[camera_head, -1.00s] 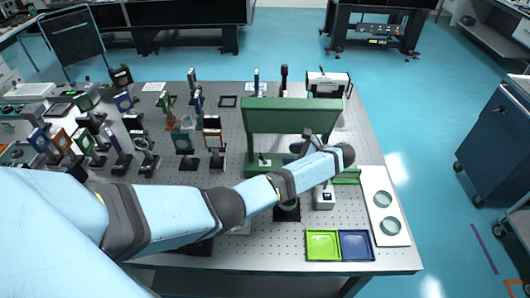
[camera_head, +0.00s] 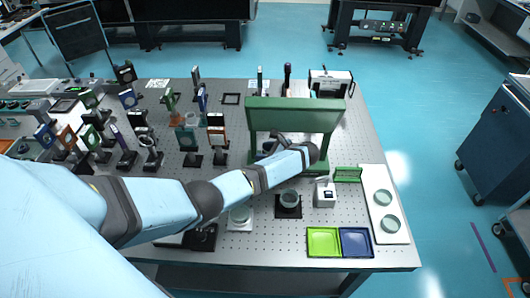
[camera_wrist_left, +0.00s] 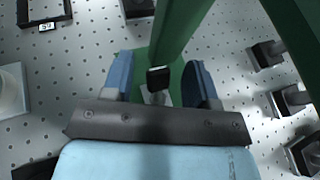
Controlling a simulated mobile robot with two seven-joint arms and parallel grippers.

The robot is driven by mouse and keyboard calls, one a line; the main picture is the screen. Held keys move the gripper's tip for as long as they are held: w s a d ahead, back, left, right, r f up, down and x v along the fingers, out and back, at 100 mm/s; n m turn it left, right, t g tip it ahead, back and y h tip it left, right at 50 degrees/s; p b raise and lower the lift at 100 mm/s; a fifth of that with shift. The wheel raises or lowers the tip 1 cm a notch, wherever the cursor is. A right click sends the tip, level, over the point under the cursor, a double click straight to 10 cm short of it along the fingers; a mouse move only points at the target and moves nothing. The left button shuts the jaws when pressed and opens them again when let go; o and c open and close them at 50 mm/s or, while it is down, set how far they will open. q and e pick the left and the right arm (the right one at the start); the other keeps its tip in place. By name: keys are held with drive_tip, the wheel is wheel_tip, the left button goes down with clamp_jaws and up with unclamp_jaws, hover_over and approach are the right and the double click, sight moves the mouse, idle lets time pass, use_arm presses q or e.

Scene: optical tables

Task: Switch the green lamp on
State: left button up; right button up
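A small black-tipped part, perhaps the switch (camera_wrist_left: 158,76), shows between the blue fingers near the green base. The fingers are spread apart and hold nothing that I can see. In the head view, my left gripper (camera_head: 268,148) is under the hood, partly hidden by my arm. My right gripper is not in view.
Several mounted optics (camera_head: 188,138) stand to the left. A small white device (camera_head: 325,194), a green rack (camera_head: 347,174) and a white board with two glass discs (camera_head: 384,205) are at right. Green (camera_head: 323,242) and blue (camera_head: 356,242) trays lie at the front edge.

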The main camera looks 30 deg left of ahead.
use_arm(q)
drive_tip(key=c, duration=0.8)
drive_tip(key=shift+o, duration=0.2)
drive_tip(key=shift+w+d+m+g+y+b, duration=0.2)
drive_tip(key=shift+d+m+g+y+b, duration=0.2)
drive_tip(key=shift+y, duration=0.9)
drive_tip(key=o, duration=0.9)
drive_tip(key=shift+c, duration=0.2)
